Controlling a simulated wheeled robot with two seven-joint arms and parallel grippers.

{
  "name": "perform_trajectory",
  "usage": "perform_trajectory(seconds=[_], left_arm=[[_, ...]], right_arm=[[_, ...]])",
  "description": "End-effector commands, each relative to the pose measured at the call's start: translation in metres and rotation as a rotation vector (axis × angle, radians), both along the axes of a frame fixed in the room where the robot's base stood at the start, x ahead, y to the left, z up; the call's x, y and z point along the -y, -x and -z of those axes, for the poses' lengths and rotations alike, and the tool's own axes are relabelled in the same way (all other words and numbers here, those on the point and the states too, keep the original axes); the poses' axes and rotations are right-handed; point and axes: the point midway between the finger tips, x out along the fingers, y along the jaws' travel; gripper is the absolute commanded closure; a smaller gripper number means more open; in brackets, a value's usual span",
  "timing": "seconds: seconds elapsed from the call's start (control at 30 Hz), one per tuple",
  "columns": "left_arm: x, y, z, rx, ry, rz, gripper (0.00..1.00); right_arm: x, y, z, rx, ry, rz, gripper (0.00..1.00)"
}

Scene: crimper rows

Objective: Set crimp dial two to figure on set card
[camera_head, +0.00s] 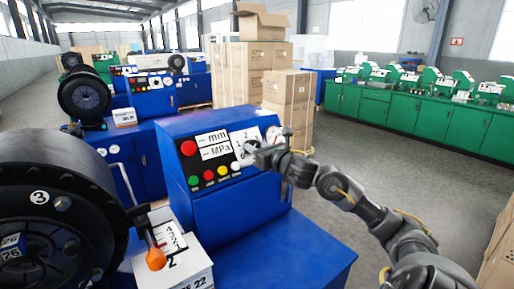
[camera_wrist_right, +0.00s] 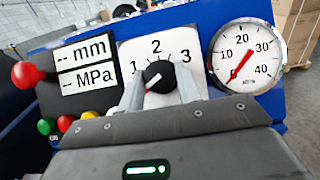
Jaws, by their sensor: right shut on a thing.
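The crimp dial is a black knob (camera_wrist_right: 172,76) on a white plate (camera_wrist_right: 135,55) marked 1, 2 and 3. It sits on the sloped face of a blue console (camera_head: 223,205). My right gripper (camera_wrist_right: 160,90) has one finger on each side of the knob and is shut on it. In the head view the right gripper (camera_head: 262,153) covers the knob. A red-and-white mark on the knob points to the lower left, below the 1. A white box with printed figures (camera_head: 172,250) stands at the lower left; its top reads partly as 2, the rest is unclear. My left gripper is not in view.
A pressure gauge (camera_wrist_right: 244,58) is right of the dial, its red needle pointing lower left. The mm and MPa displays (camera_wrist_right: 84,64) show dashes. A red button (camera_wrist_right: 27,74) and small coloured buttons are nearby.

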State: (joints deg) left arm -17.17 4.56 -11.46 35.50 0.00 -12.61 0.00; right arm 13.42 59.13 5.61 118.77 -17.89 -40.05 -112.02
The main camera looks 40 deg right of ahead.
Motion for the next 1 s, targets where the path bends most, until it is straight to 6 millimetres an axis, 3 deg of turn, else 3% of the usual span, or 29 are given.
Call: perform_trajectory(seconds=[0.47, 1.0], left_arm=[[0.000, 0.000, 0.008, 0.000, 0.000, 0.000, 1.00], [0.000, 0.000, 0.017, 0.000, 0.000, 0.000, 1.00]], right_arm=[[-0.001, 0.000, 0.001, 0.013, -0.089, 0.059, 0.89], [-0.005, -0.001, -0.003, 0.057, -0.487, 0.325, 0.89]])
